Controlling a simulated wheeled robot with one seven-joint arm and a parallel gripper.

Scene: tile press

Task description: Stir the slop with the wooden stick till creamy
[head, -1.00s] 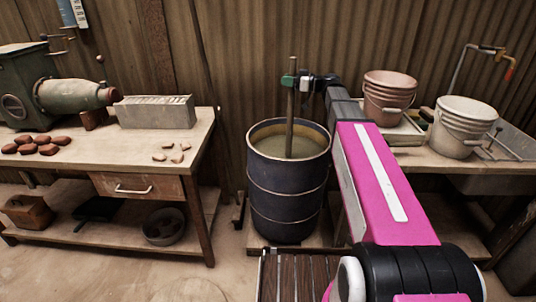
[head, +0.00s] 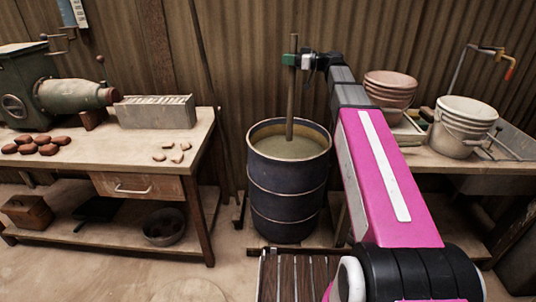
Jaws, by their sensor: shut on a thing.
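The wooden stick (head: 291,110) stands almost upright, with its lower end in the slop. The slop (head: 270,147) is a grey-green liquid with a smooth-looking surface. It fills much of the dark blue drum (head: 287,197), which stands on the floor in the middle of the view. My gripper (head: 290,61) is shut on the upper part of the stick, above the drum's rim. The stick's lower tip is hidden in the slop.
A workbench (head: 150,148) on the left holds a green machine (head: 80,95), a grey box (head: 155,111) and several clay lumps (head: 40,145). On the right, a pink bucket (head: 390,95) and a white bucket (head: 463,125) stand beside a sink. A corrugated wall is close behind the drum.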

